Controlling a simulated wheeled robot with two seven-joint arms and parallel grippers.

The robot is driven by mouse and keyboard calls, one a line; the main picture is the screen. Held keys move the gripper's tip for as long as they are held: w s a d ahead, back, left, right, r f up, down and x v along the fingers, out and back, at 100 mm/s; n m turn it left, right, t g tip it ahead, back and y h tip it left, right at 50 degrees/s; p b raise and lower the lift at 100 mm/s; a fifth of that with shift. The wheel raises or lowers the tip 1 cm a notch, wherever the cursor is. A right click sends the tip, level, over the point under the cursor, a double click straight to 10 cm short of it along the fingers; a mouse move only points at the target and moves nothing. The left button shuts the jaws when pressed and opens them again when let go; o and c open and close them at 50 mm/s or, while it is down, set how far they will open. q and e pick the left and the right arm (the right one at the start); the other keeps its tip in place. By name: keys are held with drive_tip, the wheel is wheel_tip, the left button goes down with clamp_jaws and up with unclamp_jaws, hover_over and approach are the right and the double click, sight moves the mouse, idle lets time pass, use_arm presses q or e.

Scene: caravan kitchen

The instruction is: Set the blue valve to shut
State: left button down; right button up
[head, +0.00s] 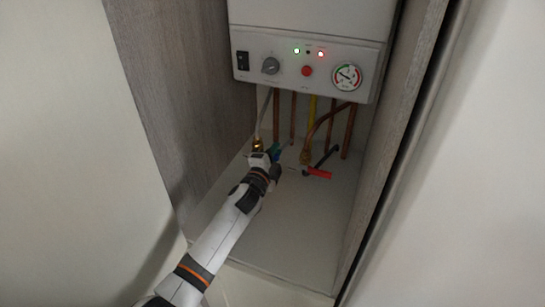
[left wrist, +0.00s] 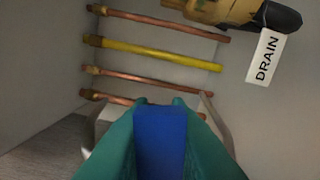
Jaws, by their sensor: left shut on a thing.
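The blue valve's handle (left wrist: 160,140) fills the lower middle of the left wrist view, between the two teal fingers of my left gripper (left wrist: 160,118). The fingers are shut on it from both sides. In the head view, my left gripper (head: 276,153) is low under the boiler, by the pipes, with a small patch of blue at its tip. A brass fitting (head: 258,145) shows just behind it. The valve's body is mostly hidden by the gripper, so I cannot tell the handle's angle to its pipe. My right gripper is in neither view.
A red handle (head: 319,173) and a black handle (head: 326,157) are just right of my gripper. The wrist view shows a DRAIN tag (left wrist: 266,56) by a brass valve (left wrist: 222,10). Copper and yellow pipes hang under the boiler (head: 305,65). Cupboard walls stand on both sides.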

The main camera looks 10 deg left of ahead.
use_arm(q)
drive_tip(key=shift+d+f+m+b, duration=0.1)
drive_tip(key=shift+f+m+b, duration=0.65)
drive_tip(key=shift+m, duration=0.45)
drive_tip(key=shift+f, duration=0.1)
drive_tip(key=c, duration=1.4)
unclamp_jaws()
drive_tip(key=shift+o, duration=0.2)
